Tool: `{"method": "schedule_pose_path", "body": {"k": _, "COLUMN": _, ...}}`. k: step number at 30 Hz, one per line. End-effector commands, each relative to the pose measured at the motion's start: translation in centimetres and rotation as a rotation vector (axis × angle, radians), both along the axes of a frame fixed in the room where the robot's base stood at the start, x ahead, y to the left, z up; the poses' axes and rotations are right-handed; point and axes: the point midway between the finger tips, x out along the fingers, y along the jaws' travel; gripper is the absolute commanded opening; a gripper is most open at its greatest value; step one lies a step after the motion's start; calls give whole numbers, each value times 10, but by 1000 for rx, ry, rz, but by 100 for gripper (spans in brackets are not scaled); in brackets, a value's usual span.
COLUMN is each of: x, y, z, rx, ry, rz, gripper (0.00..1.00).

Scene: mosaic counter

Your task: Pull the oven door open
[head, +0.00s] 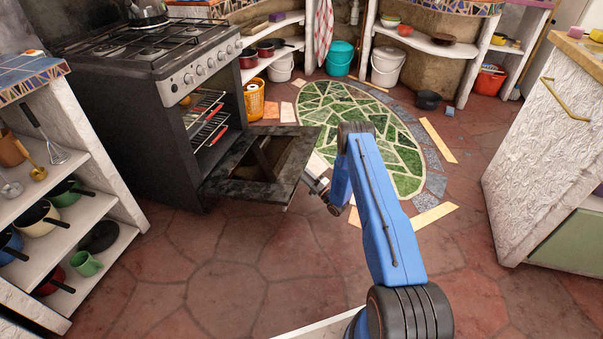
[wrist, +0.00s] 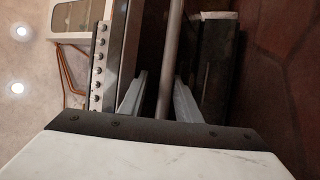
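The black oven (head: 165,115) stands at the left in the head view. Its door (head: 235,188) is swung down and out, almost level, and the racks inside show. My gripper (head: 318,185) is at the door's outer edge, with its fingers partly hidden by my blue arm. In the wrist view, the grey handle bar (wrist: 171,60) passes between the two fingers of my gripper (wrist: 160,82). A gap shows between the left finger and the bar. The right finger is close beside the bar; I cannot tell whether it touches.
A white shelf (head: 92,270) with pots stands at the left front. A white textured cabinet (head: 540,150) stands at the right. The tiled floor (head: 240,285) in front of the door is clear.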

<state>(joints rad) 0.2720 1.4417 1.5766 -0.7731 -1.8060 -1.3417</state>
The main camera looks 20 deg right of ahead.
Motion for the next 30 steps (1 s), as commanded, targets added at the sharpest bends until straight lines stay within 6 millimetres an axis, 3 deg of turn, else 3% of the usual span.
{"method": "schedule_pose_path", "body": {"k": 8, "x": -25, "y": -15, "z": -9, "rx": 2, "ry": 0, "rz": -2, "gripper": 33}}
{"method": "schedule_pose_path", "body": {"k": 24, "x": -112, "y": -67, "z": -44, "rx": 2, "ry": 2, "rz": -3, "gripper": 33}}
{"method": "schedule_pose_path", "body": {"k": 30, "x": -134, "y": -79, "z": -53, "rx": 2, "ry": 2, "rz": -1, "gripper": 33}}
